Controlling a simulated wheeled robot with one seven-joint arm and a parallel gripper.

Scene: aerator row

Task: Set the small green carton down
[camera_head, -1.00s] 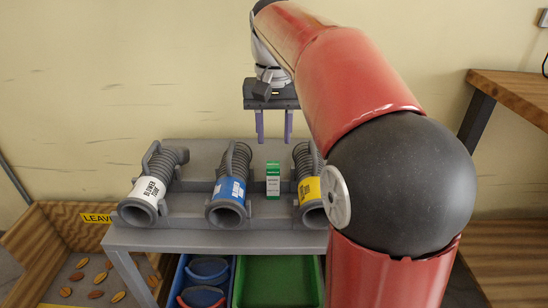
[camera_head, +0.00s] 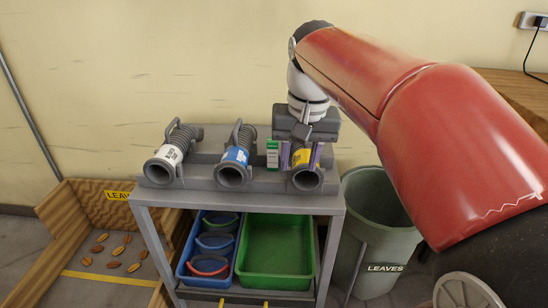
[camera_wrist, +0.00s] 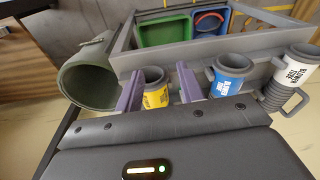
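The small green carton (camera_head: 272,153), green with a white panel, stands upright on the grey rack between the blue-labelled tube (camera_head: 236,158) and the yellow-labelled tube (camera_head: 305,168). My gripper (camera_head: 300,163) is just right of the carton, at the yellow-labelled tube. Its two purple fingers are spread and the carton is not between them. In the wrist view the fingers (camera_wrist: 160,90) are apart, with the yellow-labelled tube (camera_wrist: 155,97) showing between them. I cannot tell whether they touch it. The carton cannot be made out in the wrist view.
A white-labelled tube (camera_head: 170,157) lies at the rack's left. Below are a green tray (camera_head: 276,278) and a blue tray (camera_head: 184,266) holding several rings. A leaves bin (camera_head: 380,240) stands right of the grey bench (camera_head: 240,200). A wooden leaf box (camera_head: 60,225) is at left.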

